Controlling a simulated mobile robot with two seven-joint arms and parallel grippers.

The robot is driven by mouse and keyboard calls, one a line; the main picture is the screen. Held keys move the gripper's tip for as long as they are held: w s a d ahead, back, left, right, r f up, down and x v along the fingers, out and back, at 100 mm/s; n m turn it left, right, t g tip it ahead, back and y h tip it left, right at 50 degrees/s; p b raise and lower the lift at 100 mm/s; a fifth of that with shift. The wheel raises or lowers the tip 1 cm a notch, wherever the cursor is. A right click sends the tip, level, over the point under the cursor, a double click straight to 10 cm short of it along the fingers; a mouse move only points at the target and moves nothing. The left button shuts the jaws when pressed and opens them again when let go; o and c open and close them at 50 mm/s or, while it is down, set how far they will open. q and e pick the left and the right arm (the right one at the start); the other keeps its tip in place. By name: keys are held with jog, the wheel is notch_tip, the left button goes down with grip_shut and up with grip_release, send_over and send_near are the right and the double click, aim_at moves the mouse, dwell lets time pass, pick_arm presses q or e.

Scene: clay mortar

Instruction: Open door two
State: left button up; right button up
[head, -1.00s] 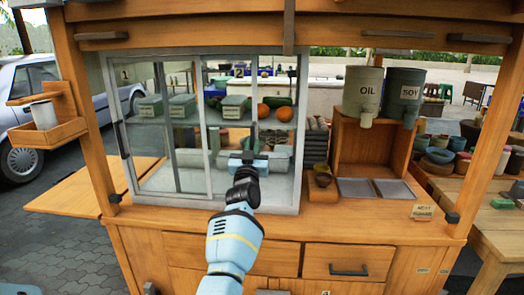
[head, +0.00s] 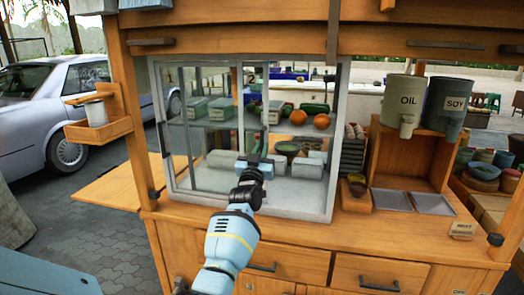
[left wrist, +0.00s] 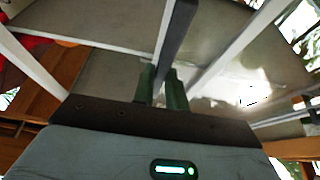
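Door two (head: 205,150) is a glass sliding panel with a light frame and the label "2" (head: 169,79). It stands over the left part of the display case (head: 335,150), and the case's right part is uncovered. My left gripper (head: 254,164) is at the door's right edge. In the left wrist view, the fingers of my left gripper (left wrist: 163,88) stand on both sides of a dark upright bar (left wrist: 177,45), which looks like the door's handle. The contact itself is partly hidden. My right gripper is not in view.
Inside the case are lidded containers (head: 220,107), oranges (head: 321,121) and bowls. To the right stand the oil dispenser (head: 401,103) and soy dispenser (head: 446,104) on a wooden shelf. Drawers (head: 380,277) lie below the counter. A side shelf (head: 98,128) juts out at left.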

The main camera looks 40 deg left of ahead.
pick_arm(q)
jog(key=o, duration=0.4)
jog(key=v, duration=0.7)
jog(key=shift+s+d, duration=0.2)
jog(key=shift+s, duration=0.1)
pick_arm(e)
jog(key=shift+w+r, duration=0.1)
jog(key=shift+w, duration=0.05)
pick_arm(q)
jog(key=shift+f, duration=0.15)
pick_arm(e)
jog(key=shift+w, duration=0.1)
